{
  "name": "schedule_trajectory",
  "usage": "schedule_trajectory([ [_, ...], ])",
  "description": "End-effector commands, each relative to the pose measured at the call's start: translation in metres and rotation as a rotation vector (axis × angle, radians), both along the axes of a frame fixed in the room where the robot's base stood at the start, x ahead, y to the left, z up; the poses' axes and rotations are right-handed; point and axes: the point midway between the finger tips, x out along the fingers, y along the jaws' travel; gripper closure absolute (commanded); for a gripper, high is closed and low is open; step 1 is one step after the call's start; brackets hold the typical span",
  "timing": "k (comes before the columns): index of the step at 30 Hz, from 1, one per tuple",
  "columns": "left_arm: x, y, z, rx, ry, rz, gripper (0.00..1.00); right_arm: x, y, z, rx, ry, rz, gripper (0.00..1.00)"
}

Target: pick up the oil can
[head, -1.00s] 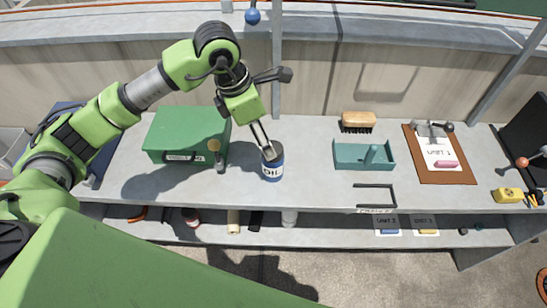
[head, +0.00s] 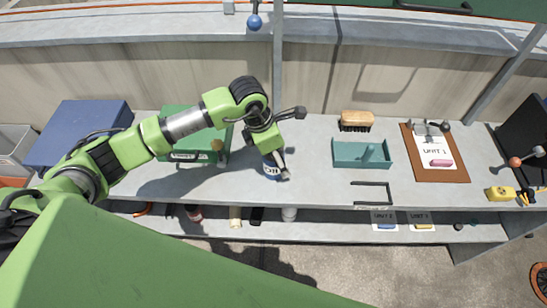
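The oil can (head: 270,171) is a small blue and white can with "OIL" lettering, standing on the grey bench top near its front edge. My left arm comes in from the left and reaches over the green box. My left gripper (head: 280,168) is down at the can, with a finger showing across its upper right side. The gripper hides the top of the can, and I cannot tell whether the fingers grip it. My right gripper is not in view.
A green box (head: 183,155) stands left of the can, partly behind my arm. A teal tray (head: 345,158), a brush (head: 356,120), a black bracket (head: 374,185) and a clipboard (head: 452,170) lie to the right. A lower shelf (head: 330,228) holds several small items.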

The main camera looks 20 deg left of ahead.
Motion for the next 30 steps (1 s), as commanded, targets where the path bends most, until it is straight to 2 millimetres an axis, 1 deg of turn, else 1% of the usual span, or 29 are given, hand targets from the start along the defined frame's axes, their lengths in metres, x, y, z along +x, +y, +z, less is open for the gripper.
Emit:
schedule_trajectory([
  [2, 0.000, 0.000, 0.000, 0.000, 0.000, 0.000, 0.40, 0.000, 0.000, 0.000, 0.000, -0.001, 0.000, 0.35],
  [5, 0.000, 0.000, 0.000, 0.000, 0.000, 0.000, 0.63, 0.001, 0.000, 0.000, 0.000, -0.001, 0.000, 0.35],
  [6, 0.000, 0.000, 0.000, 0.000, 0.000, 0.000, 0.74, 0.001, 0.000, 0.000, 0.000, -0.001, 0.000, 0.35],
  [8, 0.000, 0.000, 0.000, 0.000, 0.000, 0.000, 0.89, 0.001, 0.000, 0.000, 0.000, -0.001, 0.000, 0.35],
  [17, 0.001, 0.000, 0.002, -0.002, -0.003, 0.000, 0.90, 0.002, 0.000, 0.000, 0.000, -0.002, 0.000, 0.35],
  [20, 0.001, 0.000, 0.006, -0.002, -0.004, 0.001, 0.90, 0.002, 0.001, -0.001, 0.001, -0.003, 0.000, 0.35],
  [23, 0.002, 0.000, 0.013, -0.001, -0.005, 0.002, 0.90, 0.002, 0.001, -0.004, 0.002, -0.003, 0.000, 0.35],
  [27, 0.001, 0.001, 0.035, -0.001, -0.008, -0.001, 0.90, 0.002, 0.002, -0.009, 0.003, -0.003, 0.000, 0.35],
  [29, -0.009, 0.005, 0.043, -0.001, -0.007, -0.001, 0.90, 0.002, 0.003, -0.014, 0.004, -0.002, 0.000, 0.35],
  [30, -0.016, 0.007, 0.051, 0.001, -0.008, -0.002, 0.90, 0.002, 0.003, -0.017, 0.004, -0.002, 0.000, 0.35],
])
